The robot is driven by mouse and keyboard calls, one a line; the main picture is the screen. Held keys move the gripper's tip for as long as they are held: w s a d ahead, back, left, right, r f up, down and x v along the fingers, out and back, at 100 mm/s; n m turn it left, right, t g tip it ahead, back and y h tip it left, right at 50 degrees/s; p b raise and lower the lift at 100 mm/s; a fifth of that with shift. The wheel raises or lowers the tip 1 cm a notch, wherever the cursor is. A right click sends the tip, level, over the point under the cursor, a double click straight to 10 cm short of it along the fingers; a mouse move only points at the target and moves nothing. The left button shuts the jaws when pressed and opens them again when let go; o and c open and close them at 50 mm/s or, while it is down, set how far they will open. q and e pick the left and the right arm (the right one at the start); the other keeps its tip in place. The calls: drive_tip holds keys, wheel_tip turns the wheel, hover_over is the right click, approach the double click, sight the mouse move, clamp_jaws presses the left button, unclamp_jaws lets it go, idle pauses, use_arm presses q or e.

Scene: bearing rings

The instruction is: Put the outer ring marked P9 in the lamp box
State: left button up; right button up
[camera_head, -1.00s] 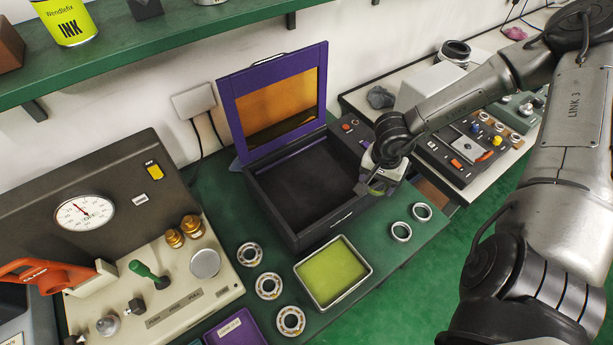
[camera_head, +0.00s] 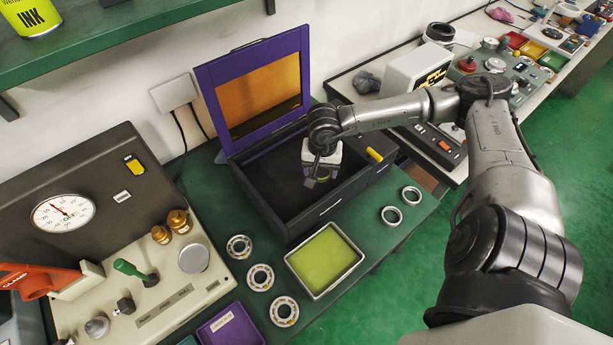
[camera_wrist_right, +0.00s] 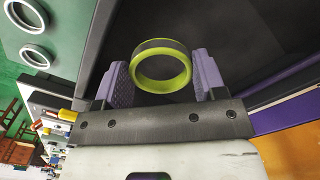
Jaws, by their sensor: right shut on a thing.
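The lamp box (camera_head: 335,206) is a dark open box on the green bench, its purple lid with an amber window (camera_head: 258,92) raised at the back. My right gripper (camera_head: 314,178) is over the box's open interior in the head view. In the right wrist view, its purple fingers are shut on a ring (camera_wrist_right: 162,84) with a yellow-green coating and a grey band. The ring appears above the dark box floor; I cannot tell its exact height. No P9 marking is legible. My left gripper is not in view.
A shallow tray of yellow-green liquid (camera_head: 358,251) stands in front of the box. Two plain rings (camera_head: 391,216) lie right of it, and three bearings (camera_head: 260,277) lie left. A tester with a dial gauge (camera_head: 64,212) stands at left. A purple tray (camera_head: 231,327) is at the front.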

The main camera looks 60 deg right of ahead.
drive_tip(key=w+f, duration=0.1)
drive_tip(key=w, duration=0.2)
drive_tip(key=w+f, duration=0.1)
drive_tip(key=shift+w+d+f, duration=0.1)
drive_tip(key=shift+w+f, duration=0.15)
drive_tip(key=shift+f, duration=0.1)
drive_tip(key=shift+f+b, duration=0.3)
drive_tip(key=shift+f, duration=1.7)
drive_tip(key=shift+f, duration=0.1)
drive_tip(key=o, duration=1)
drive_tip(key=shift+c, duration=0.2)
wheel_tip(320, 180, up, 12)
drive_tip(key=p, duration=0.1)
